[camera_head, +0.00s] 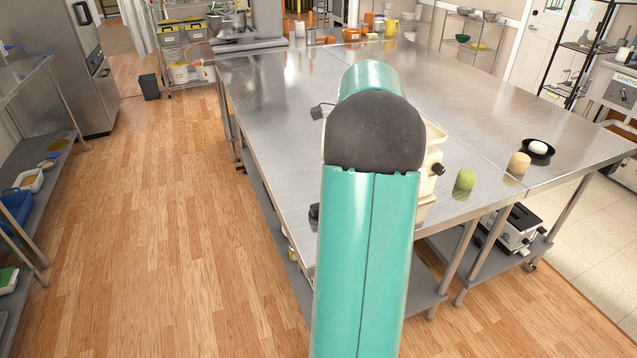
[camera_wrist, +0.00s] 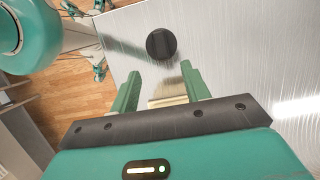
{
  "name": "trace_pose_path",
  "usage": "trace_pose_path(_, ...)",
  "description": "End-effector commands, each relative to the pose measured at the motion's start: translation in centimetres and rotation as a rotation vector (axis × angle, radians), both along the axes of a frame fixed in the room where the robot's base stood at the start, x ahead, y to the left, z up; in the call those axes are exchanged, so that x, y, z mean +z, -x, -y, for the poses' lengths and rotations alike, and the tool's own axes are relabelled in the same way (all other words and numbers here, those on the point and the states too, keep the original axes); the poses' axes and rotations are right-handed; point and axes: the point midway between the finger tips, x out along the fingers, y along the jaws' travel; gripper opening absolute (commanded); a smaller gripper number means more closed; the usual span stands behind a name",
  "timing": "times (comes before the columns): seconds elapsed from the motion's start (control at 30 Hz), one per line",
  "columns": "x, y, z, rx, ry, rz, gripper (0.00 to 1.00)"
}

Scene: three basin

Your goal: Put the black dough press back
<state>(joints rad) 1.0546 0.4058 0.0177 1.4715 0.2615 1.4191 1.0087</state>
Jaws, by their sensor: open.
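A round black object with a raised ridge, which looks like the dough press (camera_wrist: 161,44), lies on the steel table (camera_wrist: 235,60) near its edge in the wrist view. My gripper (camera_wrist: 160,82) is open, with its two green fingers apart. The black object shows beyond the fingertips, not between them. A small cream-coloured piece (camera_wrist: 168,101) shows between the finger bases; I cannot tell what it is. In the head view my arm hides the gripper and much of the near table. A dark bit (camera_head: 313,213) shows beside my arm there; I cannot tell if it is the press.
A cream machine (camera_head: 434,158) stands partly behind my arm. A green item (camera_head: 464,182), a tan item (camera_head: 519,163) and a black dish (camera_head: 547,151) with a white item sit on the table's right part. Wood floor (camera_head: 170,220) is clear to the left.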

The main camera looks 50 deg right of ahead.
Motion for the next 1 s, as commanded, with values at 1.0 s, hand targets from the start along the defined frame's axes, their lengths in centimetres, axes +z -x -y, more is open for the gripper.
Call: trace_pose_path(1.0,6.8,-0.6,-36.3,1.42,0.581,0.303,0.47)
